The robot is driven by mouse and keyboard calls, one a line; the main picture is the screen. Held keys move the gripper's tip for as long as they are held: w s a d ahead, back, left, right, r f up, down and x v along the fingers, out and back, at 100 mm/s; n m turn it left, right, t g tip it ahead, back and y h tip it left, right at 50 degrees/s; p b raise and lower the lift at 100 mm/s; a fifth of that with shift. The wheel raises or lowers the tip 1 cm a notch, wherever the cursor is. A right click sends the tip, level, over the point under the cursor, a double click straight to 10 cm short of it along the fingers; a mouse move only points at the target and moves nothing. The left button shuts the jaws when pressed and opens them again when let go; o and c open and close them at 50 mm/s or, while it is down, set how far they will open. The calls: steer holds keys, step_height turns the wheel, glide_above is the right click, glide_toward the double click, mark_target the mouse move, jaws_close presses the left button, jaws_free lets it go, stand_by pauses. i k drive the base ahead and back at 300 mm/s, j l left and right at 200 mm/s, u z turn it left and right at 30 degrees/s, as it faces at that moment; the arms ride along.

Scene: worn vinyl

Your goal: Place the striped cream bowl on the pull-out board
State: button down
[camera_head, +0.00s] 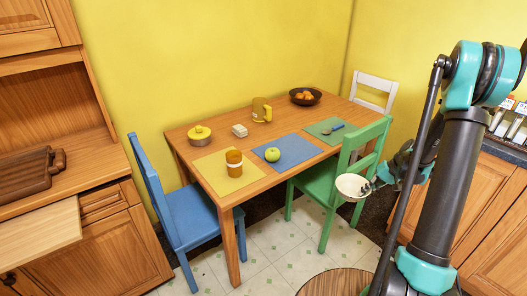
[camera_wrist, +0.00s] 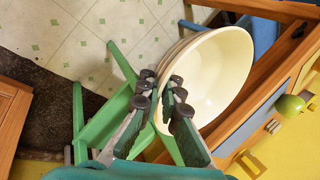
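The striped cream bowl (camera_head: 352,187) is held in the air in front of the green chair, beside the table's right end. My gripper (camera_head: 371,186) is shut on its wall at the right side. In the wrist view my gripper's fingers (camera_wrist: 163,100) lie on both sides of the bowl wall, and the bowl (camera_wrist: 222,72) is tilted in the picture and looks empty. The pull-out board (camera_head: 40,236) sticks out from the wooden cabinet at the far left. Its visible top is bare. It is far from my gripper, across the table and blue chair.
Tiled floor (camera_head: 285,245) is open in front; a wooden round top (camera_head: 335,283) shows at the bottom.

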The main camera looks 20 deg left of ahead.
mark_target(29, 232)
steer(key=k+u, duration=0.25)
steer(key=k+j+u, duration=0.25)
steer(key=l+u, duration=0.2)
steer(key=u, duration=0.25)
steer(key=l+u, duration=0.25)
steer(key=u, duration=0.2)
steer(key=l+u, duration=0.25)
steer(key=u, duration=0.2)
